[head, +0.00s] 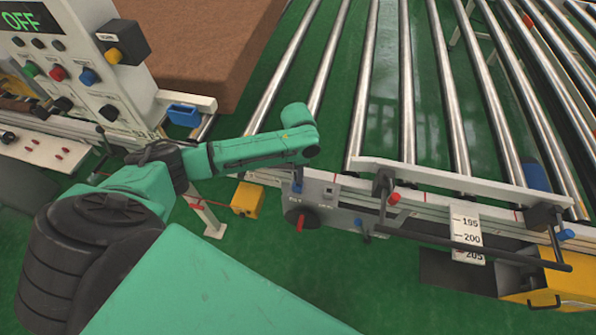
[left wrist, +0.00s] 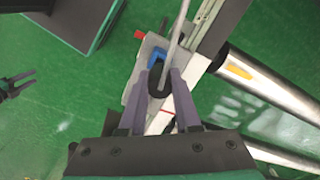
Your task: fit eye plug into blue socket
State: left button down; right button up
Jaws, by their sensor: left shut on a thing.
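In the left wrist view, my left gripper (left wrist: 159,90) is shut on the dark eye plug (left wrist: 158,78), which sits between its two grey fingers. A blue socket part (left wrist: 157,58) on a grey bracket lies just beyond the fingertips; I cannot tell whether the plug touches it. My right gripper (left wrist: 28,81) shows small at the wrist view's left edge, fingers apart and empty.
A control box (head: 95,60) reading OFF stands at the left. A brown mattress (head: 205,50) lies behind. Steel rollers (head: 408,90) fill the right. The front rail carries a grey panel (head: 330,203), levers and a scale plate (head: 467,236). Green floor is in front.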

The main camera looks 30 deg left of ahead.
pick_arm(q)
jog(key=shift+f+b, duration=0.6)
jog(key=shift+f, duration=1)
jog(key=c, duration=0.5)
grip_release()
jog(key=shift+c, duration=0.2)
notch_tip(320, 180, up, 14)
jog(key=shift+r+b, duration=0.25)
jog(key=shift+b, duration=0.2)
